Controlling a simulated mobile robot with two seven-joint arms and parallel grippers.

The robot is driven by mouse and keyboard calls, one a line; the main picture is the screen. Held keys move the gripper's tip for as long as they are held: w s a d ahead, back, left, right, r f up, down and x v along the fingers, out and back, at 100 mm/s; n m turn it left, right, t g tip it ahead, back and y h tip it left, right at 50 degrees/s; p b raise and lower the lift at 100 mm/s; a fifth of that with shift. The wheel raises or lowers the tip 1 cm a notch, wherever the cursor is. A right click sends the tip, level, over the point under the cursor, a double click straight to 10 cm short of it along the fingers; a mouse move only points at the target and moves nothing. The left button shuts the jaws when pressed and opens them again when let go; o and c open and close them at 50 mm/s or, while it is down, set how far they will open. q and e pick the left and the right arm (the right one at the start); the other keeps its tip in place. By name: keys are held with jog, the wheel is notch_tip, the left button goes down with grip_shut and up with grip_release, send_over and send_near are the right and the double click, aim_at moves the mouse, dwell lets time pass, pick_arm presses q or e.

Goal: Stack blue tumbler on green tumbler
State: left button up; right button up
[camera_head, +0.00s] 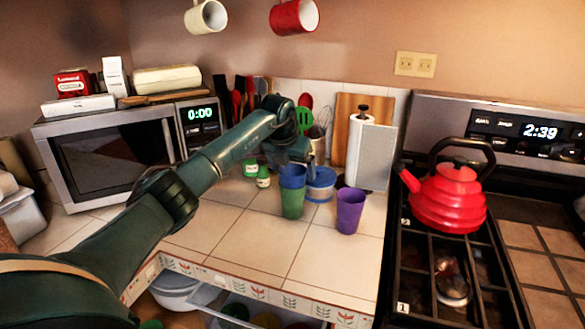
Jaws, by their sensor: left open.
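The blue tumbler (292,177) stands upright at the top of the green tumbler (292,206). Its lower part is hidden by the green one, so it looks nested inside it. The green tumbler stands upright on the tiled counter. My left gripper (293,161) is open at the blue tumbler's rim, reaching in from above and behind. Its fingertips are partly hidden, and I cannot tell whether they touch the tumbler. My right gripper is not in view.
A purple tumbler (350,211) stands right of the green one. A blue-lidded container (320,187) and small jars (263,177) stand behind. A paper towel roll (355,150), microwave (110,150) and stove with red kettle (449,198) surround the counter (240,245). Its front is clear.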

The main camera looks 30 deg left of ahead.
pick_arm(q)
jog(key=shift+r, duration=0.5)
jog(key=b+v, duration=0.1)
jog(key=v, duration=1.1)
